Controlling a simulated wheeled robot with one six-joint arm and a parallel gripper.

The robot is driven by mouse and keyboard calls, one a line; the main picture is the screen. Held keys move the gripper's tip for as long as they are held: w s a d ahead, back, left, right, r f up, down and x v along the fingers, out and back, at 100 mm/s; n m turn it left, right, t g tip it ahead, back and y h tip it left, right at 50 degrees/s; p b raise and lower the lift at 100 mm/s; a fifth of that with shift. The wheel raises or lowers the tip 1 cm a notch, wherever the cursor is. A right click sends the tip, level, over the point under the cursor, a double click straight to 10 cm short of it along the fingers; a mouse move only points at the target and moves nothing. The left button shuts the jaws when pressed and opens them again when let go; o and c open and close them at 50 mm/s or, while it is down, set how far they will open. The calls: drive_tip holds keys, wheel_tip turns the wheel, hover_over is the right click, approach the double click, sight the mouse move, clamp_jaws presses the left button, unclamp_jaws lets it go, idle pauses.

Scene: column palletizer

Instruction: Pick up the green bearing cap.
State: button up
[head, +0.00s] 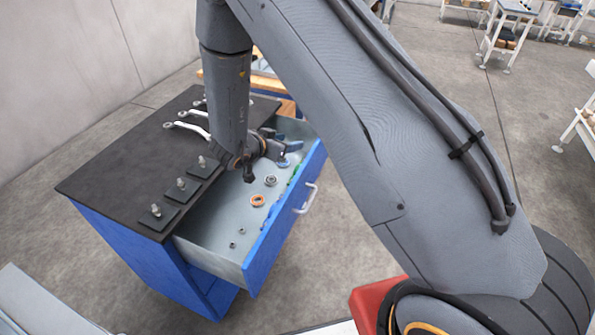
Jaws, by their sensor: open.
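A small green item (295,172), which may be the bearing cap, shows in the open drawer by its front wall; it is too small and partly hidden to tell its shape. My gripper (250,179) hangs over the drawer, left of the green item and apart from it. It is small and dark in this view. It is open, and nothing shows between its fingers.
The blue cabinet's open drawer (212,262) also holds an orange-rimmed ring (258,200), a grey ring (270,180), small nuts and blue parts (291,146). Wrenches (189,128) and black plates with studs (157,217) lie on the cabinet top (110,180).

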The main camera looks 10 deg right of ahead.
drive_tip(key=b, duration=1.7)
approach(299, 166)
drive_tip(key=shift+w+a, duration=0.15)
drive_tip(key=shift+w, duration=0.05)
drive_tip(key=shift+s+p+x, duration=0.25)
drive_tip(key=shift+p+x, duration=0.6)
drive_tip(key=shift+x, duration=3.05)
clamp_jaws()
